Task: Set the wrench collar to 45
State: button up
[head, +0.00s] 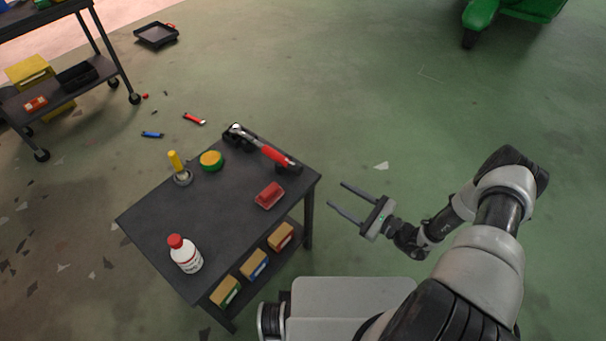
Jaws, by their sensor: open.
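A wrench (262,147) with a red section on its handle lies along the far right edge of the dark table (222,218), its ends on black rests. Its silver head is at the upper left end. The collar and any scale marks are too small to make out. My gripper (337,196) is open and empty. It is to the right of the table, past its edge, over the green floor, apart from the wrench.
Boxes (254,264) sit on the lower shelf. A cart (70,80) stands upper left.

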aim_at(300, 172)
jog(key=b+x, duration=0.1)
jog(key=x, duration=1.4)
jog(key=shift+a, duration=0.15)
jog(key=shift+c, duration=0.3)
jog(key=c, duration=1)
